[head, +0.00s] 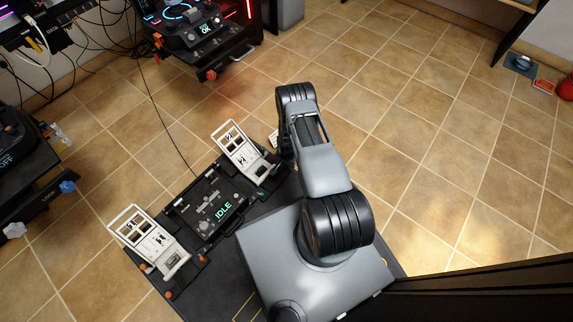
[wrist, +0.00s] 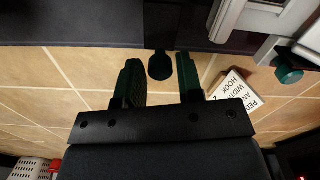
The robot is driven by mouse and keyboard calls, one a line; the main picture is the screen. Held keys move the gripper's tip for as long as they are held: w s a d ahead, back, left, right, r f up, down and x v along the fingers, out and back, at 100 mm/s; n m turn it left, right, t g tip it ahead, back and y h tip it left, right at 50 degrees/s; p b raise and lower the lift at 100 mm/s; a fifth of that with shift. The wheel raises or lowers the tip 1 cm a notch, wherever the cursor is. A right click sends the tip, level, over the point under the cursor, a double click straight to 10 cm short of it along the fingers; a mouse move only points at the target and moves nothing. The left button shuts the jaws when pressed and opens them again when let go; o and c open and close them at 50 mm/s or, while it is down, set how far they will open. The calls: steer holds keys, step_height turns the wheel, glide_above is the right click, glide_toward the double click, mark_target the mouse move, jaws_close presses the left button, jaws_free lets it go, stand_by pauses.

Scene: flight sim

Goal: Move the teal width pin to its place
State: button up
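A teal knob (wrist: 288,71), which looks like the width pin, sits at the right of the wrist view beside a pale metal frame. My gripper (wrist: 160,72) is open, its two dark green fingers apart, to the left of the teal knob and not touching it. A black round knob or peg (wrist: 160,66) shows between the fingers, with narrow gaps on both sides; I cannot tell its depth. In the head view my arm hides the gripper, and a small teal spot (head: 262,150) shows beside the right pedal (head: 240,148).
A black pedal base (head: 209,203) reading IDLE carries the left pedal (head: 148,240) too. A stand with a blue knob (head: 68,187) is at the left.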

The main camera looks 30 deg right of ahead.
mark_target(287, 168)
jaws_close()
step_height(287, 168, down, 3)
steer(key=b, duration=0.3)
steer(key=shift+r, duration=0.1)
steer(key=shift+o, duration=1.7)
jaws_free()
step_height(287, 168, up, 14)
steer(key=p, duration=0.6)
steer(key=shift+p, duration=0.3)
